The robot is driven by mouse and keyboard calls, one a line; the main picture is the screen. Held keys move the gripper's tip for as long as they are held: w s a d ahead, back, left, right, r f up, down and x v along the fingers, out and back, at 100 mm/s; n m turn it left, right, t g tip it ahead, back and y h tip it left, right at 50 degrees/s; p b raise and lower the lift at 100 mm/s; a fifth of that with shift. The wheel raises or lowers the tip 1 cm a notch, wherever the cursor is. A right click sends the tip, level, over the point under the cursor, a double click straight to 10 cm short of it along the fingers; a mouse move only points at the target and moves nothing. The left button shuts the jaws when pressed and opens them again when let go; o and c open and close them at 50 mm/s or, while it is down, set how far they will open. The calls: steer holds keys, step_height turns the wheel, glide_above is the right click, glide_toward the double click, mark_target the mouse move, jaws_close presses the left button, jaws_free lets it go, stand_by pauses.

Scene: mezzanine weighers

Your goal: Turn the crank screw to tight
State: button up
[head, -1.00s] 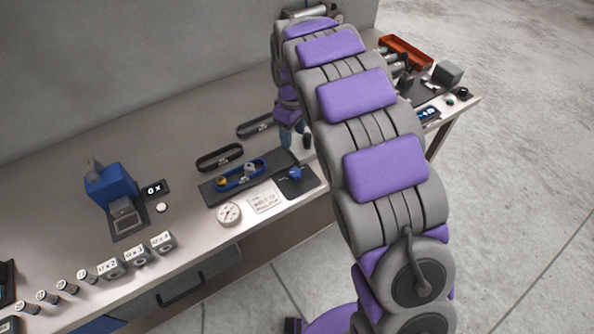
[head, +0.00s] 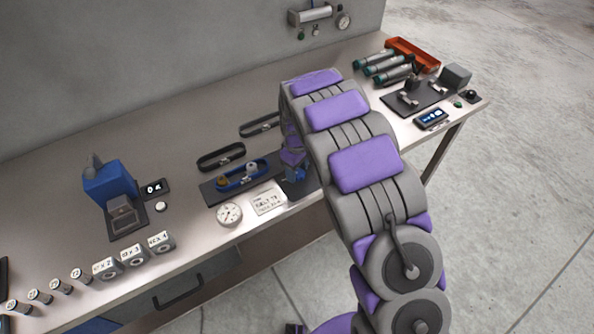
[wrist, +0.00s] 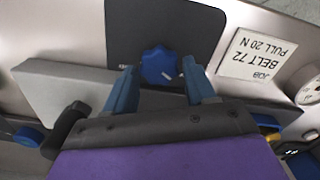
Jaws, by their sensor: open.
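A blue lobed knob (wrist: 160,66) with a white mark, which I take for the crank screw, sits on a dark pad (wrist: 190,22) in the wrist view. My gripper (wrist: 159,72) is open, with one blue finger on each side of the knob; I cannot tell whether they touch it. In the head view my gripper (head: 294,172) is over the dark pad at the right end of the belt plate (head: 212,194), and it hides the knob there. A blue belt (head: 232,186) loops around a brass pulley and a pale pulley on that plate.
A card (wrist: 258,54) reads BELT 72, PULL 20 N. A round dial (head: 229,214) stands left of it. Two black belts (head: 220,157) lie behind the plate. A blue weigher (head: 110,185) and several weights stand left. Cylinders and an orange tray (head: 412,53) are at the right.

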steer(key=shift+f, duration=0.2)
steer(key=c, duration=0.8)
